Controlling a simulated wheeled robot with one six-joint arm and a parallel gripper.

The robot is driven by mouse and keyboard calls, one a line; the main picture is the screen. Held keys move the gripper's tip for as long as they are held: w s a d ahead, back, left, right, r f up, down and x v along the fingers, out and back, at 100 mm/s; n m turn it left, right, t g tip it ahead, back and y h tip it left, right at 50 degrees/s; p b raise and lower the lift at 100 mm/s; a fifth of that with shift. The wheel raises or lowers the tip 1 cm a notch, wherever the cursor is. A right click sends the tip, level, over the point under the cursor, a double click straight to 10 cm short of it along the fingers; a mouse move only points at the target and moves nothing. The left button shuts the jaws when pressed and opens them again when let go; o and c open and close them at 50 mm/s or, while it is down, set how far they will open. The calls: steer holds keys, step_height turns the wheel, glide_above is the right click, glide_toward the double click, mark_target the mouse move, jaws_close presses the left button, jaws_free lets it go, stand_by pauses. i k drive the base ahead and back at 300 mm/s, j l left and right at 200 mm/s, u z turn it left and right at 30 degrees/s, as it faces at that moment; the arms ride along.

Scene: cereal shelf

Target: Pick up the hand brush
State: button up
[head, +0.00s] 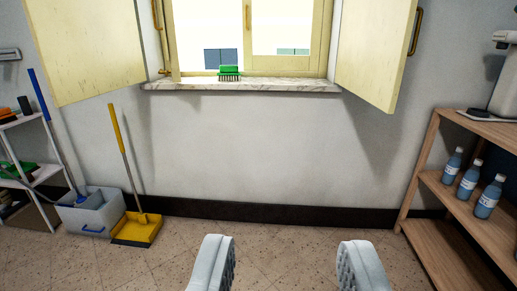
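A small green hand brush (229,71) with dark bristles stands on the marble window sill (290,87) at the top middle of the head view. Its bristles point down onto the sill. My gripper (291,262) shows at the bottom of the view with its two grey fingers wide apart. Nothing is between the fingers. The brush is well ahead of the gripper and apart from it.
Open cream shutters (378,50) flank the window. At left are a white shelf (30,182), a grey bucket (92,213) and a yellow dustpan (137,230). A wooden shelf (440,245) with blue bottles (487,200) stands at right. The floor between is clear.

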mark_target(227, 72)
steer(key=i+u, duration=0.3)
steer(key=i, duration=0.55)
steer(key=i+l+u, duration=0.1)
steer(key=i+u, duration=0.2)
steer(key=i, duration=0.6)
